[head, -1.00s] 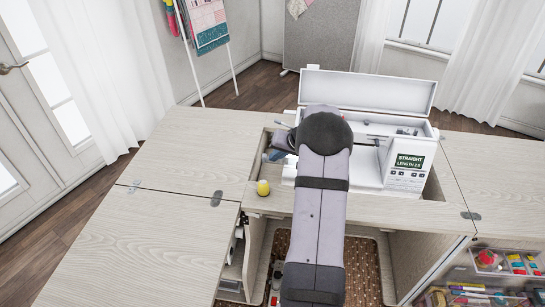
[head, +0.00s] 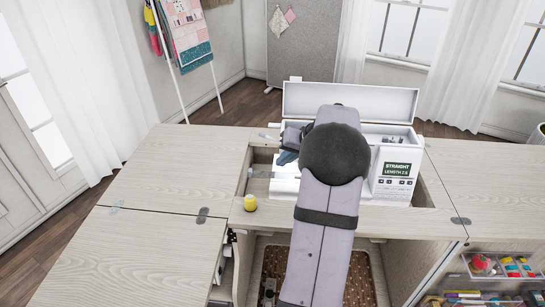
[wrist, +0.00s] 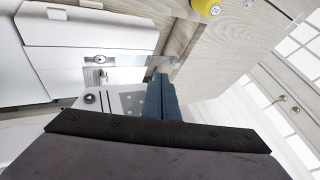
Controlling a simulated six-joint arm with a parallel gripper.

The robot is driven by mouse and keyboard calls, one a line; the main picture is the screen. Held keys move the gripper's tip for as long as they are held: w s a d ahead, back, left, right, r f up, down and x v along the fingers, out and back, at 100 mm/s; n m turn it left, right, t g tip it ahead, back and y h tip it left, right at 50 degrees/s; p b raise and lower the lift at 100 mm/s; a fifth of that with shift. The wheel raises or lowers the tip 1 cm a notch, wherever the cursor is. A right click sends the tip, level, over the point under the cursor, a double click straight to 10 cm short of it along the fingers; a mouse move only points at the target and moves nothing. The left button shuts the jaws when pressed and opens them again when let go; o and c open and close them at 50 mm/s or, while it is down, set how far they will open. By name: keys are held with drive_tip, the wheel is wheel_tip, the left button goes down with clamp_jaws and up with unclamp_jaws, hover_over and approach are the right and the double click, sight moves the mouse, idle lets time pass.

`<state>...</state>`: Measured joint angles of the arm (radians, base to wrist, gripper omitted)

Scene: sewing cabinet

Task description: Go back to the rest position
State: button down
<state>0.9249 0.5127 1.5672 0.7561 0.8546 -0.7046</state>
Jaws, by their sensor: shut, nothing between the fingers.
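My arm reaches forward from the bottom of the head view, in front of the sewing machine. My gripper (head: 287,158) is partly hidden by my arm link there. In the wrist view my gripper (wrist: 161,80) shows as dark blue fingers, closed together and empty. The white sewing machine (head: 397,178) has its lid open and a screen reading "STRAIGHT". It also shows in the wrist view (wrist: 45,70), beside the fingers.
A yellow spool (head: 250,203) stands on the cabinet's front strip, left of my arm. The wooden cabinet top (head: 170,165) is bare on the left. A clear tray (head: 500,267) with coloured items is at the lower right.

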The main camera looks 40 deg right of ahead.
drive_tip(key=a+p, duration=0.1)
drive_tip(key=a, duration=0.3)
drive_tip(key=a+r+n+g+p, duration=0.1)
drive_tip(key=a, duration=0.3)
drive_tip(key=a+r+g+y+p, duration=0.1)
drive_tip(key=a+p, duration=0.1)
drive_tip(key=a, duration=0.2)
drive_tip(key=shift+s+a+n, duration=0.15)
drive_tip(key=shift+a+n, duration=0.05)
drive_tip(key=shift+n, duration=0.1)
drive_tip(key=s+a+r+n+g+p, duration=0.1)
drive_tip(key=s+a+n+g+p, duration=0.15)
drive_tip(key=s+a, duration=0.45)
drive_tip(key=s+a+r+n+g+p, duration=0.15)
drive_tip(key=s+a+p, duration=0.25)
drive_tip(key=a, duration=0.7)
drive_tip(key=s+a+n+h+p, duration=0.1)
drive_tip(key=s+a, duration=0.1)
drive_tip(key=s, duration=0.2)
drive_tip(key=s+a+n+g+p, duration=0.1)
drive_tip(key=s+a+p, duration=0.1)
drive_tip(key=s, duration=0.3)
drive_tip(key=shift+s+a+r+h, duration=0.15)
drive_tip(key=shift+a+r+h, duration=0.1)
drive_tip(key=shift+r+h, duration=0.15)
wheel_tip(320, 180, down, 20)
drive_tip(key=b, duration=2)
drive_tip(key=shift+f+b, duration=0.25)
drive_tip(key=shift+b, duration=0.05)
